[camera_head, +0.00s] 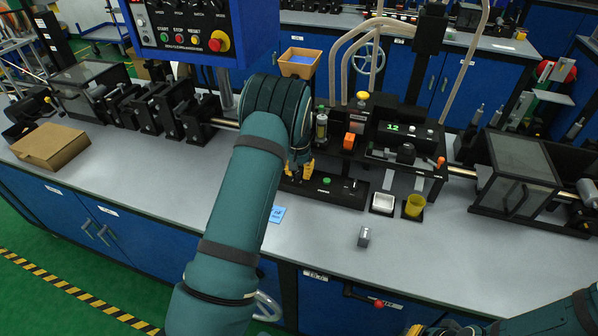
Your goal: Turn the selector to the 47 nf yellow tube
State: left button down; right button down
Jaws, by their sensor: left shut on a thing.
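My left gripper (298,171) reaches down to the left end of a low black control panel (345,198), its yellow fingertips close together. It is shut on a small part there, apparently the selector, which the fingers and wrist hide. The selector's pointer and marks cannot be read. The panel also bears a green button and a small lever. A clear upright tube (321,126) with a yellowish band stands behind; I cannot tell whether it is the 47 nf tube. My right gripper (428,330) shows only partly at the bottom edge, away from the panel; its fingers are not clear.
A machine with a green display (393,127) stands behind the panel. A white tray (383,203) and a yellow cup (414,206) stand right of it. A small grey block (364,237) lies in front. A cardboard box (51,148) lies far left. The right front bench is mostly clear.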

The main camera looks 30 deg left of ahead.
pick_arm(q)
jog(key=n, duration=0.5)
jog(key=shift+s+n+p, duration=0.1)
jog(key=shift+n+p, duration=0.2)
jog(key=shift+p, duration=0.05)
jog(key=n, duration=0.5)
jog(key=shift+d+f+n+p, duration=0.1)
jog(key=shift+n+p, duration=0.2)
jog(key=shift+p, duration=0.05)
jog(key=c, duration=0.6)
grip_release()
jog(key=shift+c, duration=0.2)
